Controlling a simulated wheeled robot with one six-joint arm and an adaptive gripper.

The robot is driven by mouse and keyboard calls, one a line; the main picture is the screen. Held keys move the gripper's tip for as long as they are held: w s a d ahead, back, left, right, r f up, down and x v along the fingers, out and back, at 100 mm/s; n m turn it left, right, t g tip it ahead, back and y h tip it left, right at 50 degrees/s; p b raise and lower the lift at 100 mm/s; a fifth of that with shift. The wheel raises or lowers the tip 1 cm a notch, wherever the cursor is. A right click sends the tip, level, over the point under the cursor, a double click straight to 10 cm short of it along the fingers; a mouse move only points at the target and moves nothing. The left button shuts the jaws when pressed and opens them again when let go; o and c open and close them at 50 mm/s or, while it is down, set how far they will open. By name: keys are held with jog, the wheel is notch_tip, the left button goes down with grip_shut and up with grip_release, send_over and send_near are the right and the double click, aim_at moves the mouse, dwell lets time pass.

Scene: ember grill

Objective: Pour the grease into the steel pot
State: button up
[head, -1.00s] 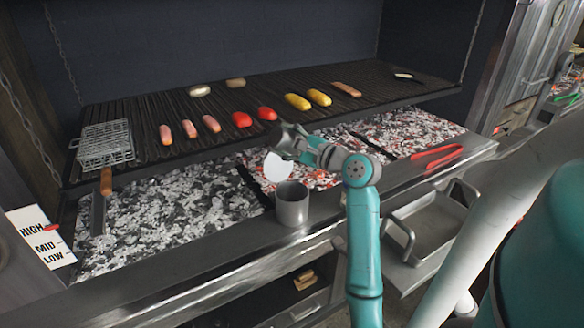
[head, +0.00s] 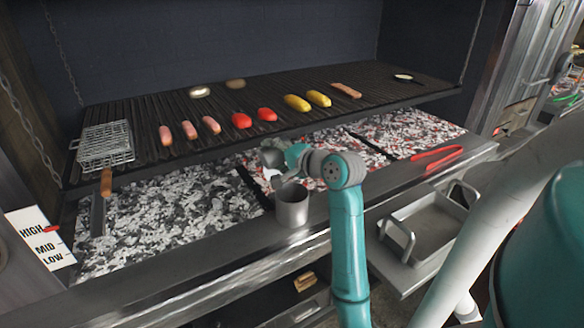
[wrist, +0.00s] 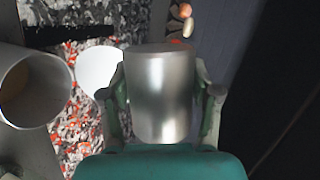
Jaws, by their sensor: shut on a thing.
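The steel pot (head: 292,207) stands upright on the ledge in front of the coals. Its open mouth (wrist: 28,88) shows at the left of the wrist view, with something brownish inside. My gripper (wrist: 160,95) is shut on a shiny metal cup (wrist: 160,90), one finger on each side. In the head view the cup (head: 271,157) is up above the pot, a little to its left, and partly hidden by my gripper. A white round patch (wrist: 98,72) lies between cup and pot in the wrist view; I cannot tell whether it is grease.
The grate (head: 350,108) above holds sausages, peppers (head: 254,118) and yellow pieces (head: 308,100). A wire basket (head: 103,147) sits at its left end. Red tongs (head: 437,158) lie on the right ledge. A metal tray (head: 430,225) hangs below. Hot coals lie behind the pot.

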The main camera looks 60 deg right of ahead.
jog(key=shift+w+a+f+n+g+h, duration=0.15)
jog(key=shift+f+n+g+h, duration=0.1)
jog(key=shift+f+n, duration=0.25)
jog(key=shift+a+f+n+g+h, duration=0.1)
jog(key=shift+f+n+g+h, duration=0.2)
jog(key=shift+n, duration=0.3)
jog(key=shift+f+n+g+h, duration=0.4)
jog(key=shift+f+n, duration=0.35)
jog(key=shift+n, duration=0.25)
jog(key=shift+w+a+f+n+g+h, duration=0.15)
jog(key=shift+f+n+g+h, duration=0.1)
jog(key=shift+f+n, duration=0.35)
jog(key=shift+w+a+f+n+g+h+b, duration=0.25)
jog(key=shift+w+a+f+n+h+b, duration=0.25)
jog(key=shift+n, duration=0.4)
jog(key=shift+w+a+f+n+g+h+b, duration=0.2)
jog(key=shift+a+f+n+h, duration=0.2)
jog(key=shift+a+n+h, duration=0.4)
jog(key=shift+w+a+f+n+g+h+b, duration=0.25)
jog(key=shift+w+a+f+n+h+b, duration=0.15)
jog(key=shift+n, duration=0.6)
